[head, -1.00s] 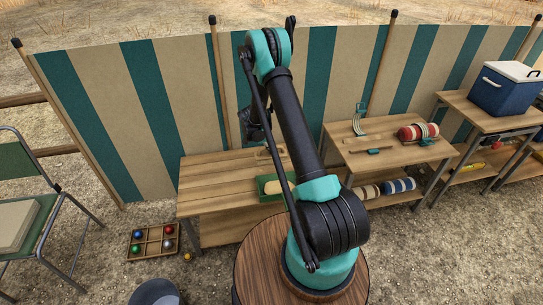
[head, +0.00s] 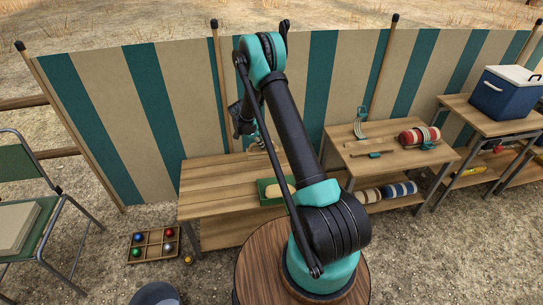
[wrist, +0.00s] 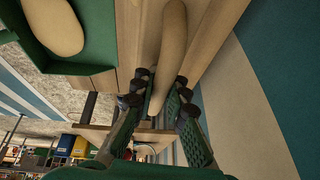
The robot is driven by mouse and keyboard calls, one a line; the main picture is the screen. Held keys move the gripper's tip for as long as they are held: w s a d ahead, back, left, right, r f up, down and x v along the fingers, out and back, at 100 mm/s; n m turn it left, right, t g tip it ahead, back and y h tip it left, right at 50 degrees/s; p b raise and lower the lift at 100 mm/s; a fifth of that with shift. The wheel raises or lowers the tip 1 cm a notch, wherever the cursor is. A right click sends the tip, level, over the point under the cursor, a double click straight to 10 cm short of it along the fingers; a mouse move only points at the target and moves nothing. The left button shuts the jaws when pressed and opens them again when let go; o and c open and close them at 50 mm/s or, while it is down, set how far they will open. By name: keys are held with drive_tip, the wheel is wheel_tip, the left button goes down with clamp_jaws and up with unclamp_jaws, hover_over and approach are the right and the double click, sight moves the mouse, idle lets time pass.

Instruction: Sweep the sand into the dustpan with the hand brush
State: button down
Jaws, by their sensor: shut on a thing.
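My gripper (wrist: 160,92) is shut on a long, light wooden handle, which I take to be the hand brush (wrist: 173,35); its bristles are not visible. In the head view my wrist (head: 243,118) hangs over the back of the wooden table, and the fingers are too small to make out. A green tray-like dustpan (head: 264,192) lies at the table's right front, partly behind my arm. It also shows at the upper left of the wrist view (wrist: 38,55). A smooth tan oval (wrist: 55,22) lies in it; I cannot tell whether this is sand. No loose sand is clear.
The left part of the table (head: 205,180) is bare. A striped windbreak (head: 170,100) stands close behind it. A second table (head: 345,140) at right holds a fork-like tool and a red-and-cream roll. A blue cooler (head: 505,92) stands farther right. A ball box (head: 153,246) is on the ground.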

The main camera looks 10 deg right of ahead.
drive_tip(key=shift+w+a+r, duration=0.1)
drive_tip(key=shift+w+a, duration=0.25)
drive_tip(key=shift+a, duration=0.1)
drive_tip(key=shift+w+a+f, duration=0.1)
drive_tip(key=shift+f, duration=3.7)
drive_tip(key=shift+f, duration=0.55)
drive_tip(key=shift+s+d+r, duration=0.1)
drive_tip(key=shift+s+d, duration=0.35)
drive_tip(key=shift+s, duration=0.2)
drive_tip(key=shift+s+d, duration=0.45)
drive_tip(key=shift+s, duration=0.15)
drive_tip(key=shift+s+d+f, duration=0.1)
drive_tip(key=shift+s+d, duration=0.5)
drive_tip(key=shift+s, duration=0.25)
drive_tip(key=shift+s+d+f, duration=0.1)
drive_tip(key=shift+s+d, duration=0.5)
drive_tip(key=shift+s, duration=0.25)
drive_tip(key=shift+s+d, duration=0.6)
drive_tip(key=shift+s, duration=0.25)
